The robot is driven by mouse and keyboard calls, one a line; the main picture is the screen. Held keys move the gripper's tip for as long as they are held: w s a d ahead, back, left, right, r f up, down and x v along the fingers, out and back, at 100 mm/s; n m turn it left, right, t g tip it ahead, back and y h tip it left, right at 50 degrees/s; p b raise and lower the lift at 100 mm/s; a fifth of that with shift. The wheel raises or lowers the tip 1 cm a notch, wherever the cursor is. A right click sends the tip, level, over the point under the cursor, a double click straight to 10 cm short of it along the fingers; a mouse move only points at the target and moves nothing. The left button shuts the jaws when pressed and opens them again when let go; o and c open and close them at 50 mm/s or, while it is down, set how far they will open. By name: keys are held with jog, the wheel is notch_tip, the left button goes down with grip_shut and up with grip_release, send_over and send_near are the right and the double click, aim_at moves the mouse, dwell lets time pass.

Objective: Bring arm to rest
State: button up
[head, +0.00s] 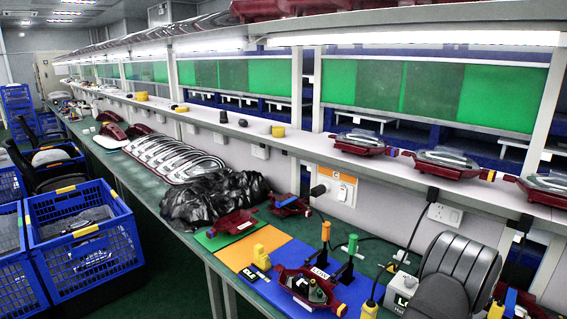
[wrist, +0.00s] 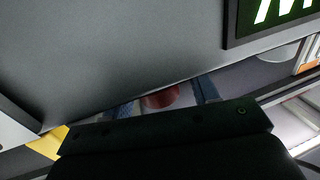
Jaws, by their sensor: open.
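My arm's grey ribbed links (head: 462,268) stand at the bottom right of the head view, close to the camera. I cannot make out my gripper's fingers there. In the wrist view, a dark block that looks like my gripper (wrist: 165,150) fills the bottom, with nothing seen held in it. A red tail lamp housing (head: 308,287) lies on the blue mat (head: 262,292) marked LOW. Another red housing (head: 232,222) lies on the green mat (head: 215,238), and one more (head: 288,204) lies behind it.
Tools with green (head: 352,244) and orange (head: 326,232) tops stand beside the mats. Black wrapped bags (head: 205,200) lie farther left. Red lamps (head: 358,143) line the shelf. Blue crates (head: 85,240) stand at left.

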jog(key=shift+s+d+m+g+h, duration=0.1)
jog(key=shift+m+g+h, duration=1.5)
jog(key=shift+h, duration=0.4)
jog(key=shift+s, duration=0.15)
jog(key=v, duration=0.6)
